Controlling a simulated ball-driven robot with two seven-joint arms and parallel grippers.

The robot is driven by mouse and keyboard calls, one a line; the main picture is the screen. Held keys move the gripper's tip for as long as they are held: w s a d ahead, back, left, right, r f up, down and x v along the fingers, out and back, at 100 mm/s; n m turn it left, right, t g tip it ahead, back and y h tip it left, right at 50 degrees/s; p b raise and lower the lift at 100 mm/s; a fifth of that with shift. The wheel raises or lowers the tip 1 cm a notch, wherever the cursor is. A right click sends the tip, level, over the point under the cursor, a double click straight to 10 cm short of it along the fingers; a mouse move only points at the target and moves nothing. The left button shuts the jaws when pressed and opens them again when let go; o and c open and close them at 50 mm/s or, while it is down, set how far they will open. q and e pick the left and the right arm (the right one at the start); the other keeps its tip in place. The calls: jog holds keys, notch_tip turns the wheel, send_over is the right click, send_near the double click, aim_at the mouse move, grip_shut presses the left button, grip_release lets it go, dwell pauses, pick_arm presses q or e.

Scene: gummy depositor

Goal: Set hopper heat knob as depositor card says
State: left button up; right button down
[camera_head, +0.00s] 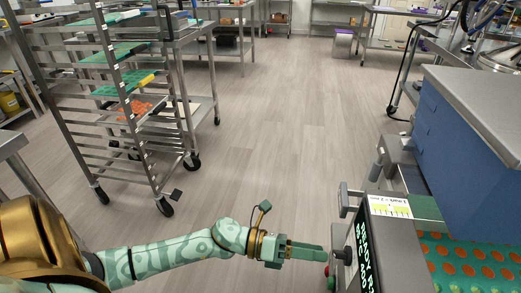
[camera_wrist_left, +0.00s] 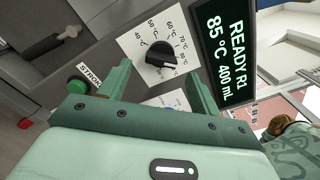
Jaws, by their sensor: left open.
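The black heat knob (camera_wrist_left: 160,57) sits on a white dial plate (camera_wrist_left: 148,36) with printed temperature numbers in the left wrist view. Which number it points to is hard to tell. A display (camera_wrist_left: 224,50) beside it reads "85 °C 400 mL" under a "READY" line. My left gripper (camera_wrist_left: 158,72) is open, with one finger on each side of the knob; contact is not clear. In the head view the left gripper (camera_head: 318,254) reaches the depositor's panel (camera_head: 381,255) from the left. A card (camera_head: 390,206) with a yellow scale lies on top; its small text is unreadable. My right gripper is not in view.
A green button (camera_wrist_left: 78,86) sits beside the dial. A green belt (camera_head: 470,265) with orange gummies runs at the right, below a blue housing (camera_head: 465,130). A tray rack (camera_head: 120,110) stands at the left. The floor between is clear.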

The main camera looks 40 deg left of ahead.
pick_arm(q)
jog(key=p+v, duration=0.2)
jog(key=v, duration=1)
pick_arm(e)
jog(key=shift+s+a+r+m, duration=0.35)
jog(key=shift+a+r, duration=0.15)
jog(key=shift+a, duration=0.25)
pick_arm(q)
jog(key=shift+s+a, duration=0.1)
